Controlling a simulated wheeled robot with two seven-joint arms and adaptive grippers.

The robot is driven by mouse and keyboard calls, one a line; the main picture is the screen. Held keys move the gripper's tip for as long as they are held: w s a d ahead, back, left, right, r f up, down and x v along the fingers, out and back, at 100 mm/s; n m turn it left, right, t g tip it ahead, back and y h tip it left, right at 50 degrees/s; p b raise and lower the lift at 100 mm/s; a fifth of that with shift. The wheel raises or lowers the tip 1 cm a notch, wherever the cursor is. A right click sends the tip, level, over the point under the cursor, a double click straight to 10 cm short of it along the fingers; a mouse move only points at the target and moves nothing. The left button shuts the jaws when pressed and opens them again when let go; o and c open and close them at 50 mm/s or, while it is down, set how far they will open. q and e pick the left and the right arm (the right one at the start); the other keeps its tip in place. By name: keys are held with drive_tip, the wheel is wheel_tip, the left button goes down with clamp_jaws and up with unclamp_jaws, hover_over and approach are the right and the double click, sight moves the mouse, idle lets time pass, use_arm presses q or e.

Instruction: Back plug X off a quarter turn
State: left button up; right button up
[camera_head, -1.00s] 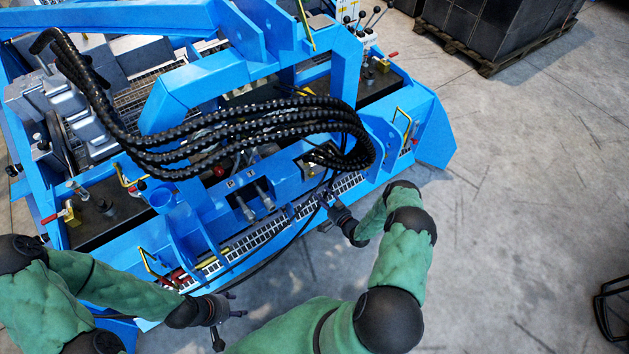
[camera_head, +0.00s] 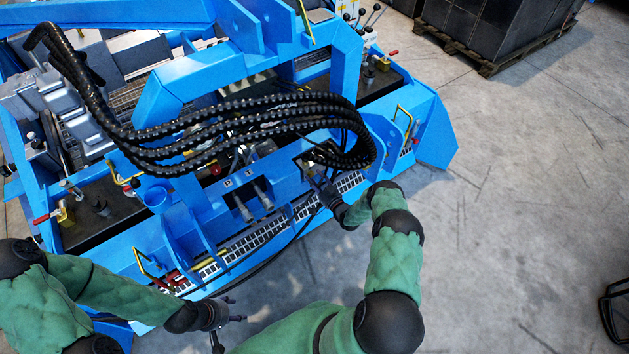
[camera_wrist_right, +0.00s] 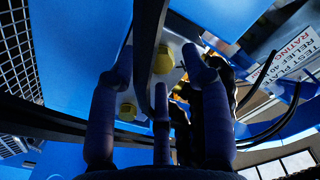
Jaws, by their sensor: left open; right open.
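I cannot tell which fitting is plug X, as no such marking is legible. In the right wrist view, a yellow plug (camera_wrist_right: 163,60) sits on a pale plate ahead of my right gripper (camera_wrist_right: 160,95), and a second yellow plug (camera_wrist_right: 127,112) shows lower left. The right gripper's fingers are apart on both sides of the nearer plug, with a dark hose crossing in front; I see no grip on it. In the head view the right gripper (camera_head: 321,188) reaches into the blue machine's front beside the recessed opening, partly hidden. My left gripper (camera_head: 236,309) is open and empty, in front of the machine.
Black corrugated hoses (camera_head: 250,125) arch over the blue machine (camera_head: 430,125) just above the right gripper. Two grey connectors (camera_head: 243,208) stand in a recess to the left. A rating sign (camera_wrist_right: 296,55) is at right in the wrist view.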

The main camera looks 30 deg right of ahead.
drive_tip(key=shift+w, duration=0.3)
clamp_jaws()
